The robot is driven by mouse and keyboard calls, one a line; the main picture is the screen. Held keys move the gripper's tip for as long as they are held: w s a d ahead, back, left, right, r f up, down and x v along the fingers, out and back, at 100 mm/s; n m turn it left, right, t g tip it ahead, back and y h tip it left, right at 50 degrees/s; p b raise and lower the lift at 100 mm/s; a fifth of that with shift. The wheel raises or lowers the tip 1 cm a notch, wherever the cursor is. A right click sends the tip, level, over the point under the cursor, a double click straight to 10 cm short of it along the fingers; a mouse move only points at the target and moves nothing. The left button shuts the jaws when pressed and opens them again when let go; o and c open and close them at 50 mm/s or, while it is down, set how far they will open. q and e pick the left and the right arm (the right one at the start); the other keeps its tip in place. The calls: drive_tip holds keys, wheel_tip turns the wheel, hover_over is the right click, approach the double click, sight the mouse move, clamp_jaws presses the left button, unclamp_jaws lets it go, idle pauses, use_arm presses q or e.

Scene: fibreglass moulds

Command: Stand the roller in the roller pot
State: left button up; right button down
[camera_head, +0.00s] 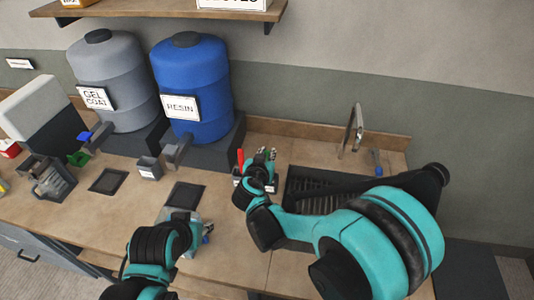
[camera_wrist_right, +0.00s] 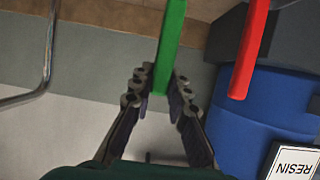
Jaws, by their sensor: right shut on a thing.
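My right gripper (camera_head: 262,160) is over the worktop, left of the sink. In the wrist view its two fingers (camera_wrist_right: 160,98) are shut on a green handle (camera_wrist_right: 170,45). The far end of that handle is out of frame, so I cannot tell whether it is the roller. A red handle (camera_wrist_right: 250,45) stands beside it, apart from the fingers; it also shows in the head view (camera_head: 240,158). A small pale holder under my right gripper is mostly hidden, and I cannot make out the roller pot. My left gripper (camera_head: 188,228) is low at the front of the worktop, its fingers unclear.
The blue resin drum (camera_head: 192,88) and the grey gel coat drum (camera_head: 115,82) stand at the back. A dark sink (camera_head: 310,188) with a tap (camera_head: 352,130) is at the right, partly behind my arm. Dark square pads (camera_head: 108,180) lie on the worktop (camera_head: 140,215).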

drive_tip(key=shift+f, duration=0.2)
drive_tip(key=c, duration=1.4)
unclamp_jaws()
drive_tip(key=v, duration=1.2)
drive_tip(key=shift+r, duration=0.1)
